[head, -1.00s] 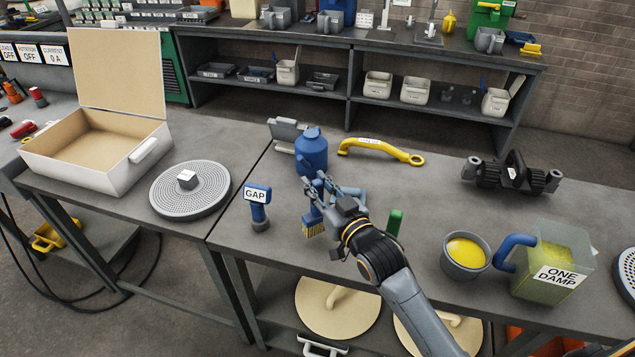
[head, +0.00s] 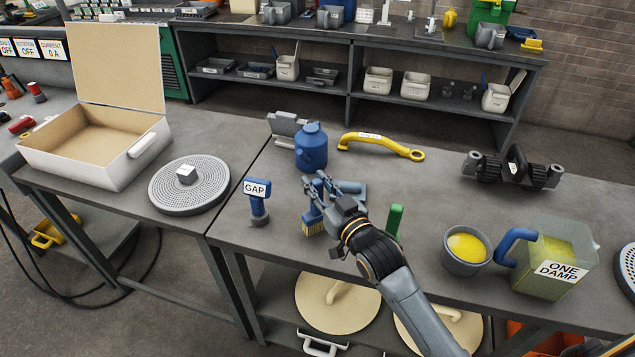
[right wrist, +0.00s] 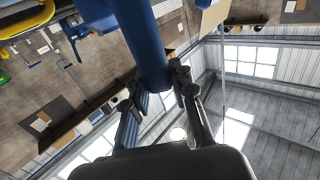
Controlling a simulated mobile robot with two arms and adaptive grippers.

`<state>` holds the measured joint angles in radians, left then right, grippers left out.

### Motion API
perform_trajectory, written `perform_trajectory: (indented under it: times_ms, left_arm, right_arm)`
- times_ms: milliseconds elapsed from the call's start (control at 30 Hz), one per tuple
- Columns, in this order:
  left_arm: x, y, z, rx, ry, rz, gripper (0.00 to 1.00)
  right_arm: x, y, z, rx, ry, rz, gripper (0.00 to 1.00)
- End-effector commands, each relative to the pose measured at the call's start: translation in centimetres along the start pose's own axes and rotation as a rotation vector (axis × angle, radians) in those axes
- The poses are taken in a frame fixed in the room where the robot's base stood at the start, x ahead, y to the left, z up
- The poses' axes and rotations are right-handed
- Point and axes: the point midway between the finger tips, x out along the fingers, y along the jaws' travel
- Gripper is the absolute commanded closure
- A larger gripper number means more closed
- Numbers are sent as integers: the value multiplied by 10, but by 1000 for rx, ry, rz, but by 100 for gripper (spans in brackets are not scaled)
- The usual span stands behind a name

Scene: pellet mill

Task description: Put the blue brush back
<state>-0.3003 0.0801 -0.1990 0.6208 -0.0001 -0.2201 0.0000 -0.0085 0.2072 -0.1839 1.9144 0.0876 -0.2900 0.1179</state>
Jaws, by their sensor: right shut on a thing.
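My right gripper (head: 324,186) is shut on the blue brush (head: 311,215), over the front part of the middle bench. The brush's yellow bristles point down. I cannot tell whether they touch the bench top. In the right wrist view the thick blue handle (right wrist: 146,48) passes between the fingers (right wrist: 157,95). In the head view the gripper hides part of the brush. My left gripper is not in view.
A blue jug (head: 311,148) stands just behind the gripper. A blue GAP tool (head: 257,201) stands to the left, a green block (head: 395,220) to the right. A yellow handle (head: 380,146), a yellow-filled cup (head: 466,251) and the ONE DAMP container (head: 548,262) are farther right.

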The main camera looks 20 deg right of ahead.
Motion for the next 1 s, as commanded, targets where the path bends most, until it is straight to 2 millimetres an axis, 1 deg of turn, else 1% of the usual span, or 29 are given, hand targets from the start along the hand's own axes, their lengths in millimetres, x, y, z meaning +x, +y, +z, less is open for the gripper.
perform_trajectory:
  times_ms: [300,700,1000]
  left_arm:
    - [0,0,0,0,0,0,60]
    - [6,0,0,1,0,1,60]
    - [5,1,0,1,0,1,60]
  right_arm:
    - [0,0,-1,0,3,0,100]
    - [0,0,12,0,3,0,100]
    - [0,0,11,0,3,0,100]
